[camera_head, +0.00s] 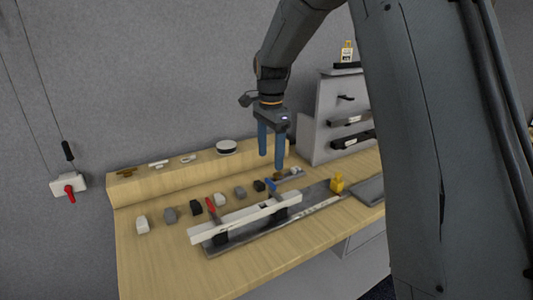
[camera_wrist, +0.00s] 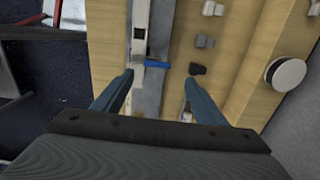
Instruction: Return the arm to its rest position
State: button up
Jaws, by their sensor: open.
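My gripper (camera_head: 271,152) hangs from my arm above the back of the wooden table (camera_head: 150,265), with its two blue fingers pointing down. In the wrist view the gripper (camera_wrist: 158,88) shows its fingers spread apart with nothing between them. Below it the wrist view shows a white bar (camera_wrist: 139,40) and a blue piece (camera_wrist: 158,64). In the head view the same white bar (camera_head: 240,219) lies raised over a grey metal base plate (camera_head: 225,247). The upper part of my arm is bent and partly cut off by the picture's top edge.
Several small grey, black and white blocks (camera_head: 170,215) stand in a row behind the bar. A round white-topped object (camera_head: 226,147) sits on the back ledge (camera_head: 130,190). A yellow object (camera_head: 337,183) stands right of the bar. A grey drawer cabinet (camera_head: 325,110) stands behind on the right.

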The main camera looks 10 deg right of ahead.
jog(key=s+f+n, duration=0.3)
jog(key=s+n, duration=0.2)
jog(key=s, duration=0.3)
jog(key=s+d+f+n+t, duration=0.1)
jog(key=s+f+n, duration=0.2)
jog(key=s, duration=0.6)
jog(key=s+d+f+n+b, duration=0.1)
jog(key=s+f+n, duration=0.2)
jog(key=s+n, duration=0.3)
jog(key=s, duration=0.3)
jog(key=shift+f+n, duration=0.3)
jog(key=shift+f, duration=0.1)
